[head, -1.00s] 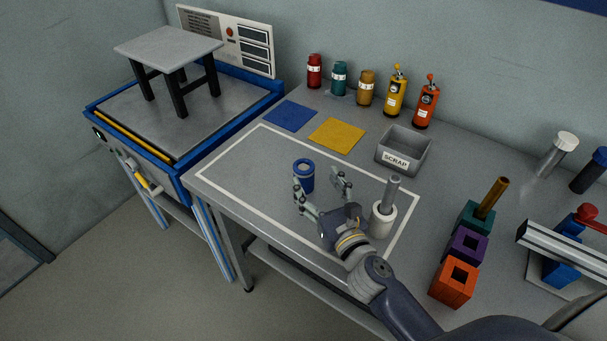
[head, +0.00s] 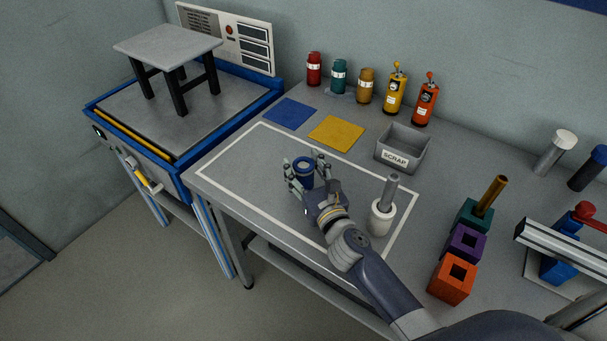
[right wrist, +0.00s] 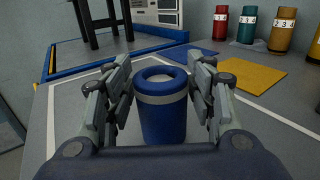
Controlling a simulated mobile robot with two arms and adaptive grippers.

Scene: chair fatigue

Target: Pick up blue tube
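The blue tube (head: 304,172) stands upright on the grey bench inside the white outline. It is a short blue cylinder with a light band and an open top. In the right wrist view the tube (right wrist: 163,107) stands between the fingers. My right gripper (head: 306,171) has one finger on each side of the tube. Its fingers (right wrist: 160,92) look apart from the tube, with a narrow gap on both sides. The tube's lower front is partly hidden by the gripper in the head view. My left gripper is not in view.
A white holder with a grey rod (head: 383,217) stands just right of my right gripper. A grey SCRAP bin (head: 404,150), blue mat (head: 290,114) and yellow mat (head: 336,133) lie behind. Coloured blocks (head: 453,279) stand at right. The bench left of the tube is clear.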

